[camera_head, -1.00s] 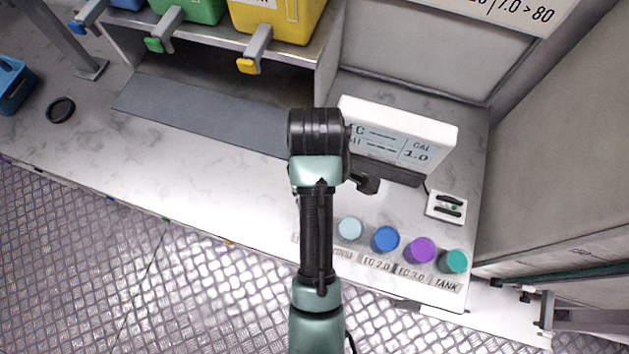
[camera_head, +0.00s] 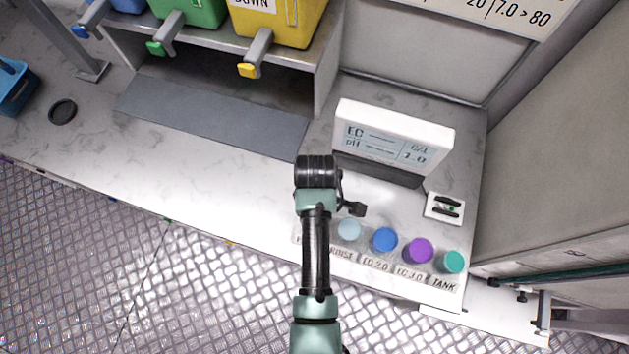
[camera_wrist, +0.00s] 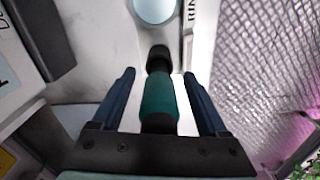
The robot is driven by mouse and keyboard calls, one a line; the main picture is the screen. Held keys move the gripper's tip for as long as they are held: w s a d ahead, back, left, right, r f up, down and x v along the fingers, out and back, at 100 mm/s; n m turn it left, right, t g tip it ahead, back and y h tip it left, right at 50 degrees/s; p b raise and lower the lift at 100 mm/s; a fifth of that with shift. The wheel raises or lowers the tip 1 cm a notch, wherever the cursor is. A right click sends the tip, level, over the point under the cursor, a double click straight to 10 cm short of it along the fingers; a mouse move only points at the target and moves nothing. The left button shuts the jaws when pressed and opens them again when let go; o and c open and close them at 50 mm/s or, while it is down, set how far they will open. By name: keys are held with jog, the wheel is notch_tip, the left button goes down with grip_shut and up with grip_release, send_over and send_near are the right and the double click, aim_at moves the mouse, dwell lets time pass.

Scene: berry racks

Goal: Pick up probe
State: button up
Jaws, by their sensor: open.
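The probe (camera_wrist: 160,100) is a teal cylinder with black ends, seen in the wrist view. It lies between the two blue fingers of my gripper (camera_wrist: 159,74). The fingers are open, with a visible gap on each side of the probe. The probe's black tip reaches past the fingertips toward a pale blue cup. In the head view my arm hides the probe and the fingers, at the left end of the labelled cup row.
A row holds a pale blue cup (camera_head: 349,230), a blue cup (camera_head: 383,239), a purple cup (camera_head: 418,251) and a teal cup (camera_head: 453,262). Behind stands a white EC/pH meter (camera_head: 392,140). A small white switch plate (camera_head: 444,208) is at right.

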grip_shut()
dwell(0.3)
